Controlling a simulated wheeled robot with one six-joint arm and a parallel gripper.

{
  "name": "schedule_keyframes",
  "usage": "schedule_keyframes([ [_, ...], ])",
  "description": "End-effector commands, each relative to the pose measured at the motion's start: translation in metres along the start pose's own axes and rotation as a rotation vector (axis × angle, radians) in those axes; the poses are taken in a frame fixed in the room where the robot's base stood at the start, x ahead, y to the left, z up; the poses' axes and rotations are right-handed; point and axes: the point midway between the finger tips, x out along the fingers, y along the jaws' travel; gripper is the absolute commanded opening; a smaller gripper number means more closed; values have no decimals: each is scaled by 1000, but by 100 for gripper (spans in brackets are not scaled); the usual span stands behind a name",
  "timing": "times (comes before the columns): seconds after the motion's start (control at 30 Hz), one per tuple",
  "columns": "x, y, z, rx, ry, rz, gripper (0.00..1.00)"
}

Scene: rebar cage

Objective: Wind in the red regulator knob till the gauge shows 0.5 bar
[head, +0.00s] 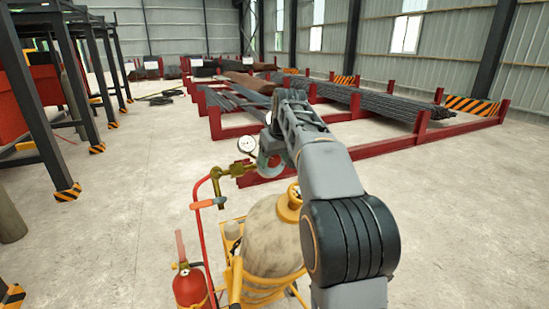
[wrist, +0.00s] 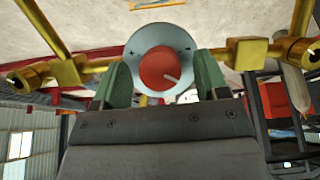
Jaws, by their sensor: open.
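The red regulator knob (wrist: 160,70) faces the wrist camera, with a pale line pointing to its lower right and a silvery round body behind it. My gripper (wrist: 159,80) is open, its green fingers on either side of the knob. I cannot tell whether they touch it. The brass regulator (head: 237,170) sits above the gas cylinder (head: 268,237) in the head view, where my arm hides the knob. A round white gauge (head: 247,145) stands at the regulator; its needle is too small to read. Brass fittings (wrist: 67,70) extend to both sides in the wrist view.
Red racks (head: 375,145) with steel bars lie beyond. Dark posts (head: 45,110) stand at left; open concrete floor (head: 145,175) lies between.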

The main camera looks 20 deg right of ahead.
Motion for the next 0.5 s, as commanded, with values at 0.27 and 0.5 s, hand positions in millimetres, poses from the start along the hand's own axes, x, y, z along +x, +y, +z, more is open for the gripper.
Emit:
schedule_keyframes([
  [0.27, 0, 0, 0, 0, 0, 0, 48],
  [0.5, 0, 0, 0, 0, 0, -1, 25],
])
